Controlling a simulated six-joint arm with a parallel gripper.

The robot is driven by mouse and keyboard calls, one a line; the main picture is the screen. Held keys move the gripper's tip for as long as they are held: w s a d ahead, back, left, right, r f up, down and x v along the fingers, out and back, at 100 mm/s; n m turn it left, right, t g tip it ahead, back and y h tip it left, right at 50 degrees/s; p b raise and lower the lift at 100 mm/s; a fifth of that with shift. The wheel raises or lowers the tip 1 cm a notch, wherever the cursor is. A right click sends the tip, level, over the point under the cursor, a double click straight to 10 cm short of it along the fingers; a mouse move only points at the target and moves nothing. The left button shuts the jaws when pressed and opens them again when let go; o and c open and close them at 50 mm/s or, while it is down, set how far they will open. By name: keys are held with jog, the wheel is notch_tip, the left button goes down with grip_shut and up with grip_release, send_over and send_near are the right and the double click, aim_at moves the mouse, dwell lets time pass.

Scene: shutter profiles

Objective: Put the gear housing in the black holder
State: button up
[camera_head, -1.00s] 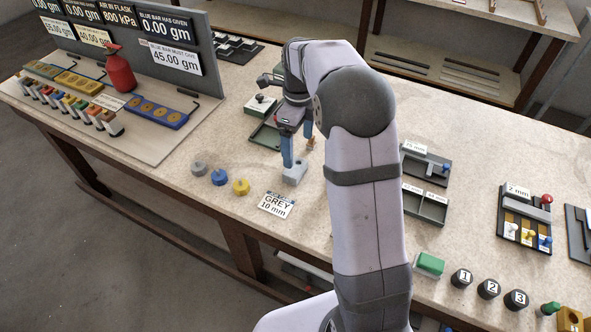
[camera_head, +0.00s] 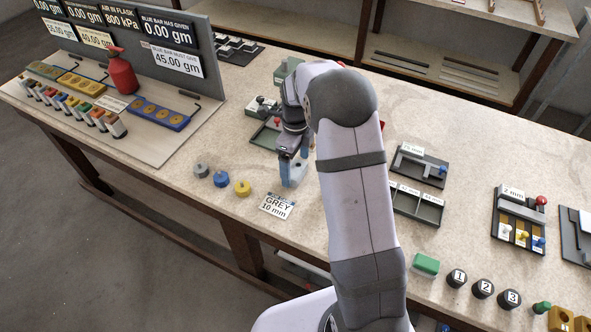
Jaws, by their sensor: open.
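A small light-grey block (camera_head: 291,182), possibly the gear housing, stands on the bench behind the "GREY 10 mm" card. My gripper (camera_head: 292,174) points down at it, with its blue fingers open around or just beside the block. The fingers hide much of the block, and I cannot tell whether they touch it. A dark tray (camera_head: 261,140) behind my gripper is partly hidden by my arm. Another black holder (camera_head: 433,180) with a grey bar lies right of my arm, and a divided dark tray (camera_head: 428,213) is in front of it. No label shows which is the black holder meant.
Grey, blue and yellow knobbed weights (camera_head: 221,179) stand left of my gripper, near the "GREY 10 mm" card (camera_head: 277,206). A green block (camera_head: 425,265) and numbered black knobs (camera_head: 483,288) line the front right. A display board (camera_head: 185,40) stands back left.

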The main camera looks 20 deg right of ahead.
aim_at(296, 169)
jog(key=shift+f, duration=0.2)
jog(key=c, duration=1.6)
jog(key=shift+w+r, duration=0.1)
jog(key=shift+r, duration=0.05)
notch_tip(296, 169, up, 10)
jog(key=b, duration=0.3)
jog(key=s+d+f+m+p, duration=0.1)
jog(key=d+f+m+p, duration=0.2)
jog(key=d, duration=1)
jog(key=shift+w+d+r+n, duration=0.5)
jog(key=shift+d+r, duration=0.1)
jog(key=shift+d, duration=0.2)
jog(key=shift+w+d+r+n, duration=0.5)
jog(key=shift+d+r, duration=0.15)
jog(key=shift+d, duration=0.1)
jog(key=shift+w+d+r+n, duration=0.5)
jog(key=shift+d+r, duration=0.1)
jog(key=shift+d, duration=0.2)
